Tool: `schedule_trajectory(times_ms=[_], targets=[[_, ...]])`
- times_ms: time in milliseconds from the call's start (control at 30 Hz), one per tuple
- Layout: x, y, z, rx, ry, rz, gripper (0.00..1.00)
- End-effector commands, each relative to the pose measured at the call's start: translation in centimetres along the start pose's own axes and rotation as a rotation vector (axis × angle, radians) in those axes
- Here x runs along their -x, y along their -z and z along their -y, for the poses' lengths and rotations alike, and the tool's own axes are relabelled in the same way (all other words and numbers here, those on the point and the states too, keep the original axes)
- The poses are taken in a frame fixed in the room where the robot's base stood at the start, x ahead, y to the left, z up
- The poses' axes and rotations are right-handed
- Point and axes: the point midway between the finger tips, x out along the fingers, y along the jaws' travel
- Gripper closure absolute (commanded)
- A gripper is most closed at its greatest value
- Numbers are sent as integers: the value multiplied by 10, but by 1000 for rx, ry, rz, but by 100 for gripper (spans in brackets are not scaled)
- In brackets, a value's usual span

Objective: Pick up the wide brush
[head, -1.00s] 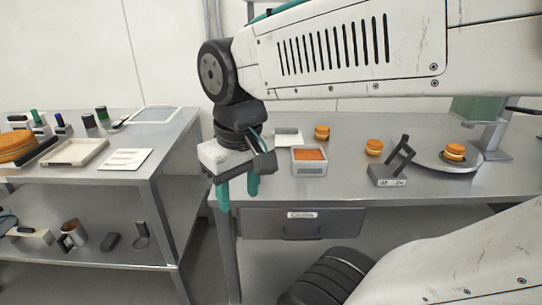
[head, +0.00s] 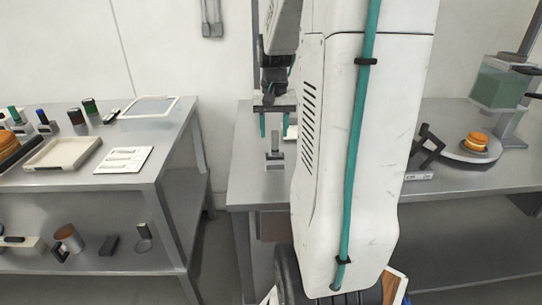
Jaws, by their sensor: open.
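My gripper (head: 274,126) is open, with its two teal fingers pointing down over the left part of the right-hand metal table. A small grey upright item (head: 275,158) with a narrow upper part and a wider base stands on that table, just below and between the fingers as seen here. It may be the wide brush, but it is too small to tell. Nothing shows held between the fingers. My arm hides the middle of the table.
The right-hand table (head: 247,185) also bears a dark angled stand (head: 425,152) and a round plate (head: 455,150) with an orange filled round (head: 475,141). A left table (head: 165,160) holds a shallow tray (head: 40,165), a white card (head: 122,160) and several stamps. A floor gap separates the tables.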

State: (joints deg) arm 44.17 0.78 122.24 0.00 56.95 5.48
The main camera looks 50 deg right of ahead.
Motion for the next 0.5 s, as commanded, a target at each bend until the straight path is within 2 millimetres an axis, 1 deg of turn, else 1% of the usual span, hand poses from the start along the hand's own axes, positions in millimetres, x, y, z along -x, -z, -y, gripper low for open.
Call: schedule_trajectory(times_ms=[200,300,400,500], targets=[[-33,4,-3,2,0,5,55],[-43,5,-2,2,0,2,55],[-48,5,-2,2,0,1,55],[-48,5,-2,2,0,0,55]])
